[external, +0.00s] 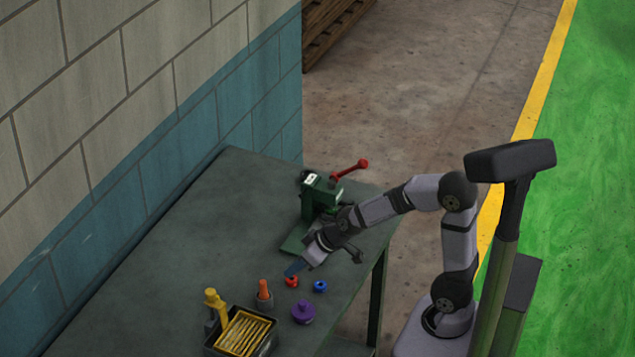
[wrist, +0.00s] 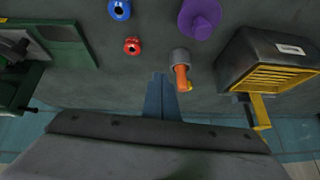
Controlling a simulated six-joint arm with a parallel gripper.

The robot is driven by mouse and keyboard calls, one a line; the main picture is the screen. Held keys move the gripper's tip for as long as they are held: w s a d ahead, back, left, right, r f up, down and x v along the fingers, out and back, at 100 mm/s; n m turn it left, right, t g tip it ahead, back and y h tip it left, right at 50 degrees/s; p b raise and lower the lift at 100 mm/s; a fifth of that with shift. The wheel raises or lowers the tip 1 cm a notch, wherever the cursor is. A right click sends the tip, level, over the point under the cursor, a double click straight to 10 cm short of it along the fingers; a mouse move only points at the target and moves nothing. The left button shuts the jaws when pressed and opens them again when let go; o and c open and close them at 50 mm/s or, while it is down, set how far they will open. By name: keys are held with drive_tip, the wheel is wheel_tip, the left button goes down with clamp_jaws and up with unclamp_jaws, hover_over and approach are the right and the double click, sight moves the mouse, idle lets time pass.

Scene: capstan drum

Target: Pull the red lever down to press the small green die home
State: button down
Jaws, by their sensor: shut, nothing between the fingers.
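A green press (external: 320,198) stands near the far right corner of the table. Its red lever (external: 350,170) sticks out up and to the right, ending in a red ball. Part of the green press also shows at the left edge of the wrist view (wrist: 62,42). I cannot make out a small green die in either view. My gripper (external: 292,269) is low over the table in front of the press, its blue fingers together and empty. The fingers also show in the wrist view (wrist: 160,94), apart from the press and lever.
A red ring-like piece (external: 291,281), a blue one (external: 320,286), a purple knobbed piece (external: 303,312) and an orange-topped grey holder (external: 265,291) stand near my gripper. A dark box with yellow slats (external: 212,350) is at the front. The table's left side is clear; a wall borders it.

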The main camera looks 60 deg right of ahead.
drive_tip(key=w+d+r+m+t+h+b, duration=0.1)
drive_tip(key=w+d+r+t+h, duration=0.25)
drive_tip(key=w+d, duration=0.3)
drive_tip(key=w+d+r+t+h+b, duration=0.1)
drive_tip(key=w+d+r+t+h, duration=0.1)
drive_tip(key=w+d+h, duration=0.4)
drive_tip(key=s+d+r+m+g+h+b, duration=0.2)
drive_tip(key=s+d+r+m+g+h, duration=0.1)
drive_tip(key=s+d+g+h, duration=0.6)
drive_tip(key=shift+s+d+r+m+h, duration=0.4)
drive_tip(key=shift+s+d+h, duration=0.45)
drive_tip(key=shift+s, duration=0.8)
drive_tip(key=shift+d, duration=0.2)
drive_tip(key=r+p, duration=0.2)
drive_tip(key=p, duration=0.1)
hover_over(351, 169)
drive_tip(key=a, duration=0.5)
drive_tip(key=shift+w+a+f, duration=0.1)
drive_tip(key=shift+w+f, duration=0.05)
drive_tip(key=shift+w, duration=0.3)
drive_tip(key=shift+s+d+f, duration=0.4)
drive_tip(key=shift+s+f, duration=0.25)
drive_tip(key=shift+s, duration=0.05)
drive_tip(key=shift+s+d+f, duration=0.35)
drive_tip(key=shift+s+f, duration=0.25)
drive_tip(key=shift+s, duration=0.05)
